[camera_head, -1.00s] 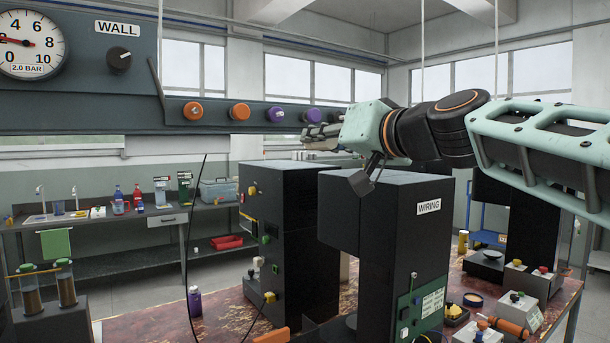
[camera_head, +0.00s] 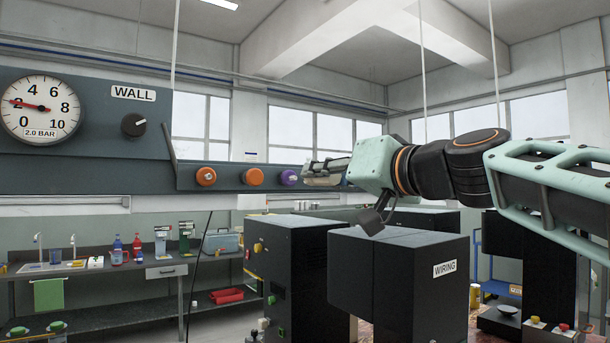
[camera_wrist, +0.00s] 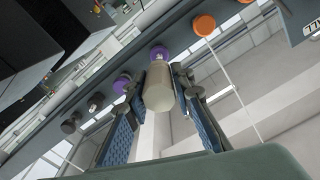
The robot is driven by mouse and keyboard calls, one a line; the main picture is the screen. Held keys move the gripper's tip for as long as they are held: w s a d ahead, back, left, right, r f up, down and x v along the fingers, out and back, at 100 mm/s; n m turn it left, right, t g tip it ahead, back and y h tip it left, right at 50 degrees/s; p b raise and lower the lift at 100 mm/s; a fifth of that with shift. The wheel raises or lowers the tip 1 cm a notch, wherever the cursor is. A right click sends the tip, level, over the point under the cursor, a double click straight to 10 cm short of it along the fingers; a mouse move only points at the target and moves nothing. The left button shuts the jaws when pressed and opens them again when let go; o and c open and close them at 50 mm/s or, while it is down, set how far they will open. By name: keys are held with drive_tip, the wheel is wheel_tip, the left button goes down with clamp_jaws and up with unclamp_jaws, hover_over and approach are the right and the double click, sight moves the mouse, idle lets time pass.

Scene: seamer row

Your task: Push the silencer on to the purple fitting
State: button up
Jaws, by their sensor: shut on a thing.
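The silencer is a pale beige-grey cylinder (camera_wrist: 159,88), held between the two fingers of my gripper (camera_wrist: 158,100) in the wrist view. Its far end points at a purple fitting (camera_wrist: 159,53) on the wall rail. I cannot tell whether the two touch. A second purple fitting (camera_wrist: 122,84) sits further along the rail. In the head view my gripper (camera_head: 326,172) is level with the rail, just right of the visible purple fitting (camera_head: 288,177). The silencer (camera_head: 320,181) is partly hidden by the fingers there, and the other purple fitting is hidden behind my gripper.
Two orange fittings (camera_head: 205,176) (camera_head: 252,176) stand left of the purple one on the dark rail (camera_head: 228,178). A gauge (camera_head: 40,107) and a dark knob (camera_head: 133,124) are on the WALL panel. A black WIRING cabinet (camera_head: 410,285) stands below my arm.

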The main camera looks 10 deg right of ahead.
drive_tip(key=shift+p+x, duration=0.35)
drive_tip(key=shift+x, duration=2.2)
drive_tip(key=shift+b, duration=1.05)
drive_tip(key=shift+w+a, duration=0.15)
drive_tip(key=shift+w, duration=0.2)
idle(0.5)
drive_tip(key=o, duration=1.1)
drive_tip(key=shift+o, duration=0.2)
drive_tip(key=shift+s, duration=0.1)
approach(296, 177)
drive_tip(key=v, duration=0.4)
drive_tip(key=shift+s, duration=0.4)
